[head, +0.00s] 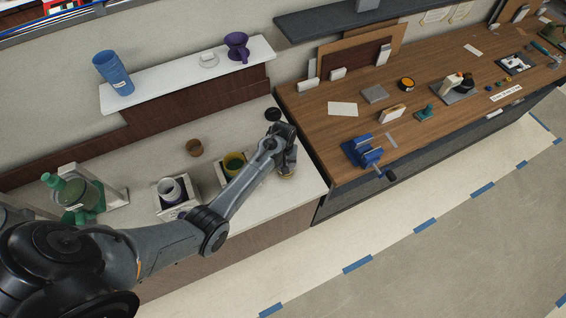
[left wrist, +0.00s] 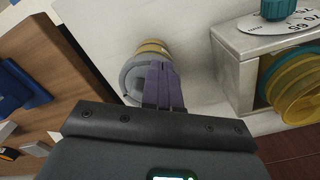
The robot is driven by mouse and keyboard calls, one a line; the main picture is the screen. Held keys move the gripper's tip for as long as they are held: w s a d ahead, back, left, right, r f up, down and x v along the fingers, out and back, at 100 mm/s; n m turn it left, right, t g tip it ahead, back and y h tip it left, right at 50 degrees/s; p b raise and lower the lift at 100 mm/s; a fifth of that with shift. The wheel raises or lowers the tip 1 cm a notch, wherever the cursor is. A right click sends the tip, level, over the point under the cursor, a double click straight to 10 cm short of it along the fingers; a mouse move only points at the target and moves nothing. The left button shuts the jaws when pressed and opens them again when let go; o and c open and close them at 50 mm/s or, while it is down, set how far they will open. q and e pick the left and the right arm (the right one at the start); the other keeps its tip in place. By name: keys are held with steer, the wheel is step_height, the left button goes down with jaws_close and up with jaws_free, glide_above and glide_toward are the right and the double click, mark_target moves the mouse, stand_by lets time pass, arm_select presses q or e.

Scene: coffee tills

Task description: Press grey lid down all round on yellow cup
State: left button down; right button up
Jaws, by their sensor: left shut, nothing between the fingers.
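A yellow cup (left wrist: 152,46) stands on the white counter in the left wrist view, with a grey lid (left wrist: 132,76) on its near end. In the head view only a small piece of the yellow cup (head: 287,176) shows under my gripper. My left gripper (head: 287,160) is shut and empty over the lid. Its purple fingers (left wrist: 165,88) overlap the lid's edge in the left wrist view; I cannot tell whether they touch it. They hide part of the rim, so how evenly the lid sits is unclear. My right gripper is not in view.
Another yellow cup (head: 234,163) sits in a holder to the left, also in the left wrist view (left wrist: 296,90). A white cup (head: 170,190) stands in a holder farther left. A wooden bench (head: 345,125) adjoins on the right.

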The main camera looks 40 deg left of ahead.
arm_select(q)
steer(key=shift+f+b, duration=0.4)
steer(key=shift+f, duration=0.3)
stand_by(0.3)
steer(key=shift+r+p, duration=0.4)
steer(key=shift+r, duration=2.65)
